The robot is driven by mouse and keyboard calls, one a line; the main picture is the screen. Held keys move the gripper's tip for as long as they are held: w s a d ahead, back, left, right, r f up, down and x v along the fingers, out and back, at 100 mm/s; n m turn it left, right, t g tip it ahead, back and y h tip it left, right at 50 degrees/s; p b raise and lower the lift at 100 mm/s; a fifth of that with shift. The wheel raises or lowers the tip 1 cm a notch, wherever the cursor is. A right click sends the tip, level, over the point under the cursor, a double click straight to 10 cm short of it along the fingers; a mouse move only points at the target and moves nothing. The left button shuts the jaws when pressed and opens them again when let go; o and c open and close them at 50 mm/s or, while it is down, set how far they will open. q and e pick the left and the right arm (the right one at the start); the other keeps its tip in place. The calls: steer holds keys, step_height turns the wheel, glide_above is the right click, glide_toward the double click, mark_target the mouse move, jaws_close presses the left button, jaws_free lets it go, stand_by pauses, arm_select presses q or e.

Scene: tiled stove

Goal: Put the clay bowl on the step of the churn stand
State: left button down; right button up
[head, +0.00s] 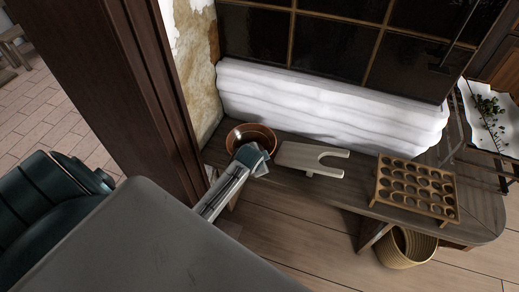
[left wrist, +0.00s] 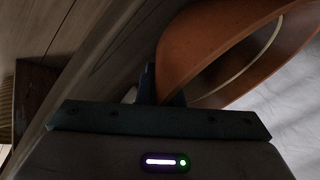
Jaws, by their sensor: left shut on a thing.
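The brown-orange clay bowl (head: 262,131) is at the left end of a dark wooden bench, by the stone wall. My left gripper (head: 252,157) is shut on the near side of its wall. The left wrist view shows the bowl (left wrist: 205,45) large and tilted in the picture, with my left gripper's fingers (left wrist: 162,92) at its wall. I cannot tell whether the bowl touches the bench. A pale wooden piece with a U-shaped notch (head: 297,155), perhaps the churn stand, is just right of the bowl on the bench. My right gripper is not in view.
A wooden rack with rows of round holes (head: 415,187) stands on the right part of the bench (head: 484,207). A woven basket (head: 405,248) is below it. White cloth (head: 325,110) lies along the tiled stove (head: 330,45). A dark post (head: 130,80) stands left.

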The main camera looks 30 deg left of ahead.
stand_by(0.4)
arm_select(q)
steer(key=c, duration=1.6)
jaws_free()
